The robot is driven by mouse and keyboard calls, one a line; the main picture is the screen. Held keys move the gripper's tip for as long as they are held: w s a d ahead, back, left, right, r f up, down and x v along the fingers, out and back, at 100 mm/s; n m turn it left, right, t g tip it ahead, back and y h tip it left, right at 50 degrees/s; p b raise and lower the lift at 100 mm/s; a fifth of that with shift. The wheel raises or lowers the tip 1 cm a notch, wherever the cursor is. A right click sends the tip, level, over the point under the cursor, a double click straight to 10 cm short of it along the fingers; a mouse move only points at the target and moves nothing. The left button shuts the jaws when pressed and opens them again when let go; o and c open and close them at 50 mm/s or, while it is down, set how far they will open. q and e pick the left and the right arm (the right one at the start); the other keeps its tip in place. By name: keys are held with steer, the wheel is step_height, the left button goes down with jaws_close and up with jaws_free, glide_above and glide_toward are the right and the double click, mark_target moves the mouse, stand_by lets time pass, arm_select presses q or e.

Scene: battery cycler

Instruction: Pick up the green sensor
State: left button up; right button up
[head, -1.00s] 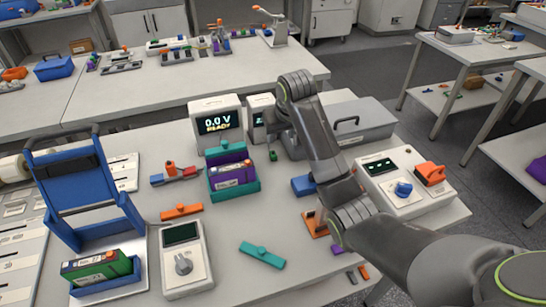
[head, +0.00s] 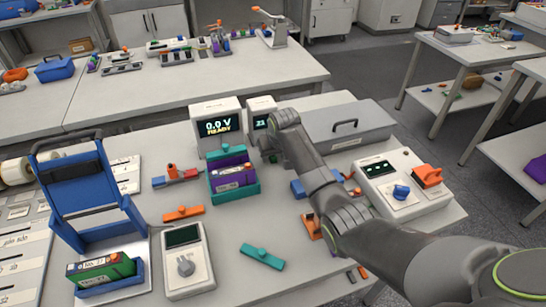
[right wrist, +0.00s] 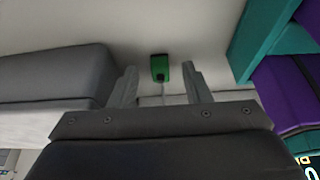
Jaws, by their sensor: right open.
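The green sensor (right wrist: 160,68) is a small green block with a dark patch and a thin lead, on the white bench top in the right wrist view. In the head view my right gripper hides it. My right gripper (head: 268,153) is low over the bench, just right of the teal tray. In the right wrist view its two fingers (right wrist: 159,72) are apart, with the sensor showing between and beyond their tips. Nothing is held. I cannot tell how far the tips are from the sensor. My left gripper is not in view.
A grey lidded case (head: 345,125) stands to the right. A teal clip (head: 262,257) lies on clear bench in front.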

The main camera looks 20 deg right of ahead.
mark_target(274, 158)
steer(key=shift+w+f, duration=0.1)
steer(key=shift+f, duration=0.15)
jaws_close()
steer(key=shift+r, duration=0.1)
step_height(274, 158, up, 10)
steer(key=b, duration=0.1)
stand_by(0.5)
